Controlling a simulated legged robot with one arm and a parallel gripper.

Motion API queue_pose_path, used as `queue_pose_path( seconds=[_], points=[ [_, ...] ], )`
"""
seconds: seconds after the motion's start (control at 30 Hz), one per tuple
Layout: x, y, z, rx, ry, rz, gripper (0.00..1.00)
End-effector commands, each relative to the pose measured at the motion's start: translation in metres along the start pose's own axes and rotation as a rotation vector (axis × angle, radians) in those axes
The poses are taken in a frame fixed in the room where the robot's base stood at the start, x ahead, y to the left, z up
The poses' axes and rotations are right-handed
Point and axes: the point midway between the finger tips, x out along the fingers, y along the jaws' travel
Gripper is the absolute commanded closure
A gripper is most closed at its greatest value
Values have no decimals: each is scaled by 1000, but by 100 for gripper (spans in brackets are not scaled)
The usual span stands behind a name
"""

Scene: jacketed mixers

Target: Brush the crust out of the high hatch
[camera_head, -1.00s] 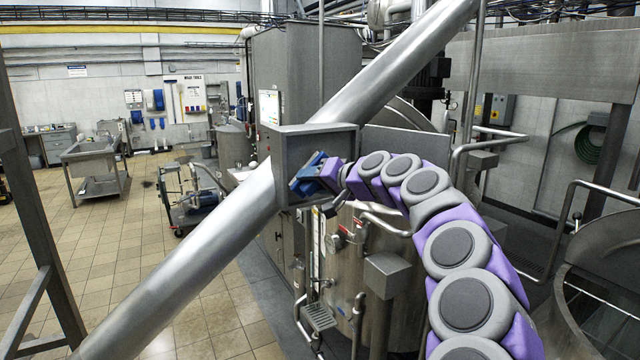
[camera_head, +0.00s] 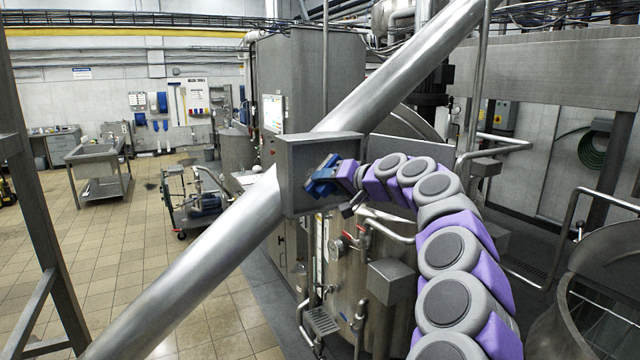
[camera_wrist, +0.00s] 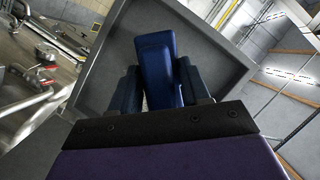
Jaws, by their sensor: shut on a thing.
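The high hatch (camera_head: 294,190) is a grey, open-fronted square box on the inclined steel pipe, in the middle of the head view. My gripper (camera_head: 326,176) is at its opening, coming in from the right. It is shut on a blue brush (camera_head: 318,186), which lies tilted at the mouth of the box. In the wrist view the blue brush (camera_wrist: 157,65) stands between my two dark fingers, with the grey hatch wall (camera_wrist: 215,50) behind and around it. Its far end and bristles are hidden, so I cannot tell whether it touches the inside. I cannot make out any crust.
The inclined pipe (camera_head: 235,235) crosses the view from lower left to upper right. Steel mixer tanks, valves and handrails stand below and right of the hatch. A wheeled pump cart (camera_head: 200,205) and a sink table (camera_head: 97,165) stand left. The tiled floor there is mostly clear.

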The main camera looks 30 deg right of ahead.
Motion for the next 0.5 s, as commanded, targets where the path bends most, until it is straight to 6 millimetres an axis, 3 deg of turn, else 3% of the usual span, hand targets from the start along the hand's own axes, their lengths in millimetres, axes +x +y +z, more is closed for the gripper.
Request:
queue_pose_path(
  seconds=[0.5],
  points=[
    [-9,20,-23,-1,3,2,87]
  ],
)
